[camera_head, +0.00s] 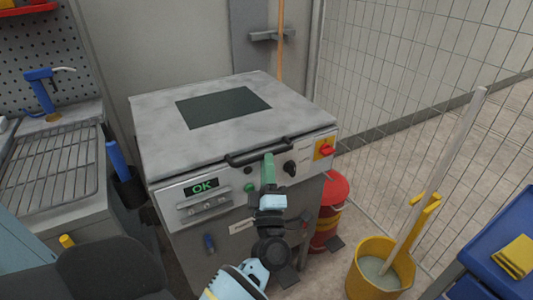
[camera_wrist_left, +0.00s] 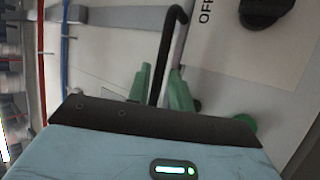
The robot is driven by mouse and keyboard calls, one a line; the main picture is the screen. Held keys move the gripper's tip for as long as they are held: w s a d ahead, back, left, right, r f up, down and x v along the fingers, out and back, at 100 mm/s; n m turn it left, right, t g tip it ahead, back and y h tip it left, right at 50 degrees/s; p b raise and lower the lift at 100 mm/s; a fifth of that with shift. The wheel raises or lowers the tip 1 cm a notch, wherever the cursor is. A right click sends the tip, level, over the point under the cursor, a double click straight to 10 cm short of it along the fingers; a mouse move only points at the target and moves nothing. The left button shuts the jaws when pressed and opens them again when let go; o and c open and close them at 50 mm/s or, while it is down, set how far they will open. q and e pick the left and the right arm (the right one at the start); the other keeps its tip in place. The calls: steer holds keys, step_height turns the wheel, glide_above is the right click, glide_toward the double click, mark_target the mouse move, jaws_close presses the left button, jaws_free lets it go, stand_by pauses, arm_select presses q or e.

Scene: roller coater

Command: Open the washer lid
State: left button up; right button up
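The washer is a grey cabinet with a flat pale lid (camera_head: 155,125) that lies shut on top, with a dark window (camera_head: 222,107) in it. A black bar handle (camera_head: 243,159) runs along the lid's front edge; it also shows in the left wrist view (camera_wrist_left: 168,40). My left gripper (camera_head: 268,156) is at the right part of this handle. In the left wrist view its green fingertips (camera_wrist_left: 161,70) stand on either side of the bar, with narrow gaps, so it looks open around the handle. My right gripper is not in view.
The front panel has an OK display (camera_head: 202,186), knobs and a red switch (camera_head: 326,150). A red bin (camera_head: 332,190), a yellow mop bucket (camera_head: 358,278) and a mesh fence (camera_head: 420,90) are at right.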

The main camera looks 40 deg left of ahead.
arm_select(q)
steer(key=shift+x, duration=1.65)
jaws_close()
